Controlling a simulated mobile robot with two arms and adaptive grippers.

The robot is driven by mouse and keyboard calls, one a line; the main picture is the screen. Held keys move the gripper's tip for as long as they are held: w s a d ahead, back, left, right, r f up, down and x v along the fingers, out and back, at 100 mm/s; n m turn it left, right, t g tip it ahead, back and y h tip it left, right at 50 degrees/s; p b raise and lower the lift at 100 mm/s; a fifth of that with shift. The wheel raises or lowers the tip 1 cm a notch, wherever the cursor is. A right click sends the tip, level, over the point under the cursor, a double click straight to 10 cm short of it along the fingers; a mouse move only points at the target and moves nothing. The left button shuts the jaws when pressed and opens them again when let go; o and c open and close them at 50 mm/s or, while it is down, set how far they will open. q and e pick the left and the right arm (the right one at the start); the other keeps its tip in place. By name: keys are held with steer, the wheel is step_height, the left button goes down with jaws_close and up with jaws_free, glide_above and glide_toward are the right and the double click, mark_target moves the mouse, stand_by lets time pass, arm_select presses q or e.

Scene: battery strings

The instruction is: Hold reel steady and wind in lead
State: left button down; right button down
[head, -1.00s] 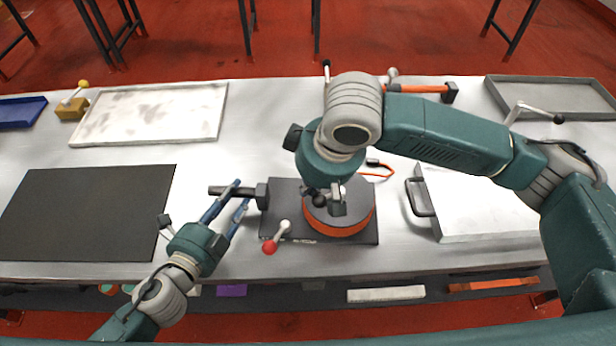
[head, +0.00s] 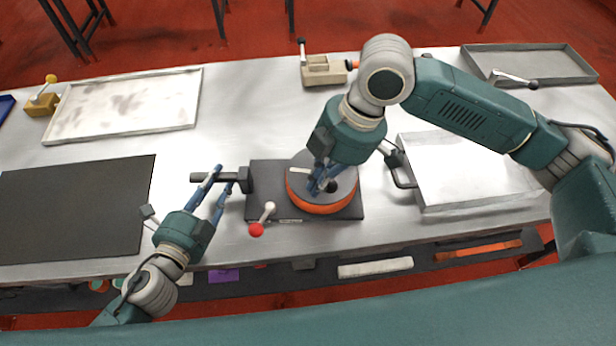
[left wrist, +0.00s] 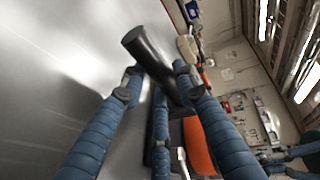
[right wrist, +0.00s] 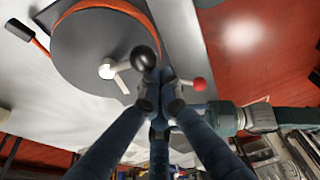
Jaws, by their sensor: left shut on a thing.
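The reel (head: 300,198), a dark disc with an orange rim of wound lead, lies on a dark base plate (head: 262,180). A black bar handle (head: 213,176) sticks out left of the base. My left gripper (head: 219,178) is shut on this bar, which also shows between its fingers in the left wrist view (left wrist: 150,60). My right gripper (head: 318,186) is over the reel's top. In the right wrist view its fingertips (right wrist: 162,92) are close together at the reel's black crank knob (right wrist: 145,58); whether they grip it is unclear.
A red-knobbed lever (head: 261,221) stands at the base's front. A silver case (head: 460,175) with a dark handle lies right of the reel. A dark mat (head: 75,210) and a pale tray (head: 125,105) lie left. A clamp block (head: 322,70) stands behind.

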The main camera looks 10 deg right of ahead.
steer(key=shift+s+d+f+n+g, duration=0.15)
steer(key=shift+d+n+g, duration=0.25)
steer(key=shift+d+n, duration=0.7)
arm_select(q)
steer(key=shift+a, duration=0.1)
arm_select(e)
steer(key=shift+d, duration=0.9)
steer(key=shift+w+d, duration=0.4)
steer(key=shift+d, duration=0.3)
arm_select(q)
steer(key=shift+r, duration=0.1)
arm_select(e)
steer(key=s+a, duration=0.2)
steer(key=a, duration=0.1)
step_height(320, 180, up, 9)
glide_above(337, 184)
steer(key=shift+d, duration=0.35)
